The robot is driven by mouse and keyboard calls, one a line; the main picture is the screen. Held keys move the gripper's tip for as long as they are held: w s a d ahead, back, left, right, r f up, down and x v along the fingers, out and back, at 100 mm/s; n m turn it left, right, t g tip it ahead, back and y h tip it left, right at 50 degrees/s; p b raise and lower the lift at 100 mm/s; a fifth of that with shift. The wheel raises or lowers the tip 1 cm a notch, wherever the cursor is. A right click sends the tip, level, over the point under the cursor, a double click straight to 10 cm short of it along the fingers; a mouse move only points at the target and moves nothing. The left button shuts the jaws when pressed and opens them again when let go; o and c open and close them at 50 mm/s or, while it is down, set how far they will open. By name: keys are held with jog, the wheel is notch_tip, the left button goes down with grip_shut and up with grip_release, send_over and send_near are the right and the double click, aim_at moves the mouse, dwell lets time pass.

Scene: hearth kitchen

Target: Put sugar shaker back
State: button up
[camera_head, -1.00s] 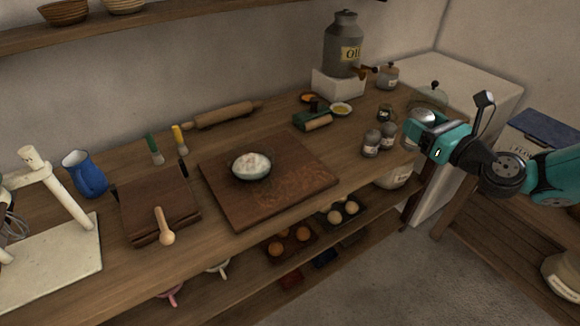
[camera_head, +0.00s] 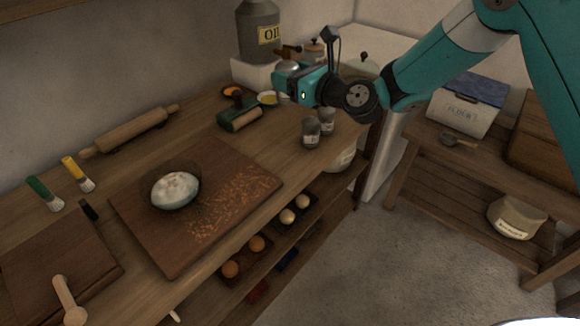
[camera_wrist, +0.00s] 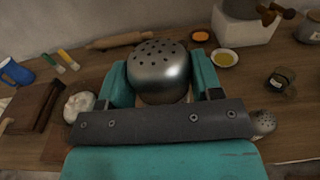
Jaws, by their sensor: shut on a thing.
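My gripper (camera_head: 288,84) is shut on the sugar shaker, whose silver domed top (camera_head: 287,68) shows above the fingers. In the wrist view the perforated metal dome (camera_wrist: 158,68) sits between the two teal fingers (camera_wrist: 160,88), and its lower body is hidden. In the head view the gripper appears above the back right part of the counter. Two other grey labelled shakers stand on the counter, one in front (camera_head: 310,131) and one behind (camera_head: 326,120). The wrist view shows one perforated top (camera_wrist: 263,121) right of the gripper.
A board (camera_head: 225,190) carries a bowl of white powder (camera_head: 175,188). A dark jar (camera_wrist: 279,82) stands to the right.

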jog(key=t+b, duration=0.1)
jog(key=m+h+b, duration=0.1)
jog(key=b, duration=0.1)
jog(key=shift+s+d+f+t, duration=0.2)
jog(key=shift+s+f+t, duration=0.05)
jog(key=shift+f+t, duration=0.15)
notch_tip(320, 180, down, 19)
jog(key=shift+f+b, duration=0.1)
jog(key=shift+b, duration=0.9)
jog(key=shift+f, duration=0.15)
jog(key=o, duration=1)
